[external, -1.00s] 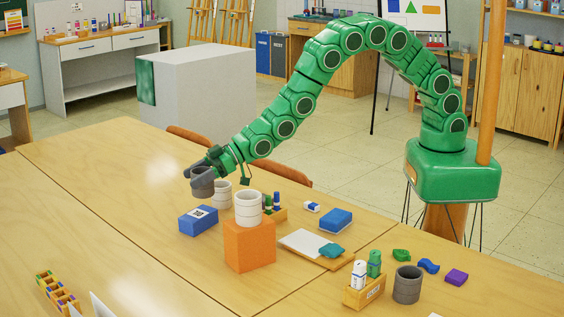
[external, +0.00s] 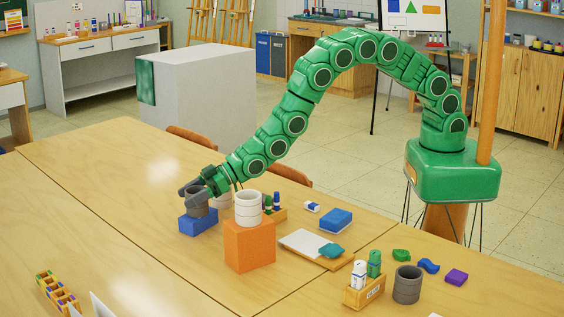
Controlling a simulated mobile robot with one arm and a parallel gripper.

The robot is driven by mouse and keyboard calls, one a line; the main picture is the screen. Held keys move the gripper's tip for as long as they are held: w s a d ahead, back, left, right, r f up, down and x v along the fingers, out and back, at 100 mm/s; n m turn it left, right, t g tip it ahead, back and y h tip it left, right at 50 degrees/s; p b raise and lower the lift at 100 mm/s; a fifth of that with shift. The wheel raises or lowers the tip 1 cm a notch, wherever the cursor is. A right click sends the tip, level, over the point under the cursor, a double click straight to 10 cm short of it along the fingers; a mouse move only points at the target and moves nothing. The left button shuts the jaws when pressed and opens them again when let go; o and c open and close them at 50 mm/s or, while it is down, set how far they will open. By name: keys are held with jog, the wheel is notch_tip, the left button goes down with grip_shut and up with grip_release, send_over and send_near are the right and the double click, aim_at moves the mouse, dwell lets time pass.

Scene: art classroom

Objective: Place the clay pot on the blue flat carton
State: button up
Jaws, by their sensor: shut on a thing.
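The dark grey clay pot (external: 198,208) is upright between the fingers of my gripper (external: 195,191), which is shut on it. The blue carton (external: 199,227) is directly below the pot, on the table left of the orange block. The pot's base is at the carton's top face and hides most of it, with the label out of sight. I cannot tell whether the pot rests on the carton or hangs just above it.
A white ringed pot (external: 248,208) stands on the orange block (external: 249,246), close right of the carton. A second grey pot (external: 407,284) and a blue box (external: 336,220) stand to the right.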

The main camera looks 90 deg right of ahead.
jog(key=o, duration=1.2)
jog(key=shift+c, duration=0.2)
jog(key=shift+r, duration=0.1)
jog(key=shift+s+d+r, duration=0.2)
jog(key=shift+s+r, duration=0.05)
jog(key=shift+s, duration=0.2)
jog(key=v, duration=1.1)
jog(key=shift+f, duration=0.15)
